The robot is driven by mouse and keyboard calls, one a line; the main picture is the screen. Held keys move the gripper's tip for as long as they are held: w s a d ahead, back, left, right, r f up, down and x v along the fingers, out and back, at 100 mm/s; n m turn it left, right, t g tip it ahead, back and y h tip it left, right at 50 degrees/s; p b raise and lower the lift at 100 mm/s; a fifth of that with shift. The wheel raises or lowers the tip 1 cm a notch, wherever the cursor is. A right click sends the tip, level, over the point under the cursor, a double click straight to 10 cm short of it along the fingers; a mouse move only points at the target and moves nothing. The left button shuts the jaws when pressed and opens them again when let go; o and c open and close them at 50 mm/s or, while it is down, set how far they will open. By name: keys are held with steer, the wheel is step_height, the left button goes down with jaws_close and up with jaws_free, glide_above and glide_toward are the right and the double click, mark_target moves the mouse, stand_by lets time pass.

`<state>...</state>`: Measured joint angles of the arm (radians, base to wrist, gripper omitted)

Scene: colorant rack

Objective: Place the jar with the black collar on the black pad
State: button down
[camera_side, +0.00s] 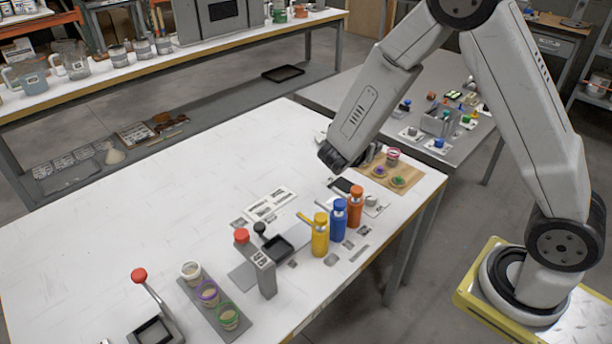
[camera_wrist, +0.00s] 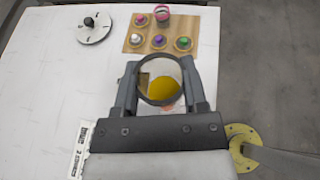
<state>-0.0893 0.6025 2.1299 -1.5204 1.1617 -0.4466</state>
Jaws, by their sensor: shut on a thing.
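My gripper (camera_wrist: 160,85) is shut on a jar with a dark, black-looking collar (camera_wrist: 139,93), seen from above in the wrist view. Yellow shows inside the ring of its collar. In the side view my gripper (camera_side: 333,160) is over the far right part of the white table, and the jar cannot be made out there. A flat black piece (camera_side: 346,187), which looks like the black pad, lies on the table just below and right of my gripper. I cannot tell the gap between jar and pad.
A wooden board (camera_side: 408,172) with coloured knobbed lids and a pink-topped jar (camera_side: 392,157) is right of my gripper. Yellow (camera_side: 320,236), blue (camera_side: 338,220) and orange (camera_side: 355,205) bottles stand nearer. A rack (camera_side: 217,313) holds three collared jars. The table's left side is clear.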

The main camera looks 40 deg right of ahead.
step_height(320, 180, down, 5)
steer(key=s+d+m+g, duration=0.1)
steer(key=s+m+g, duration=0.1)
steer(key=shift+s+d+f+g, duration=0.2)
steer(key=shift+s+d+g, duration=0.2)
steer(key=w+d+f, duration=0.1)
steer(key=w+f, duration=0.1)
steer(key=w, duration=0.2)
steer(key=w+d+f, duration=0.1)
steer(key=w+f, duration=0.2)
steer(key=w, duration=0.1)
steer(key=w+d+f, duration=0.1)
steer(key=w+f, duration=0.2)
steer(key=w, duration=0.1)
steer(key=shift+d+f, duration=0.1)
steer(key=shift+d, duration=0.2)
steer(key=shift+w+d+f, duration=0.15)
steer(key=shift+w+f, duration=0.3)
steer(key=shift+f, duration=0.15)
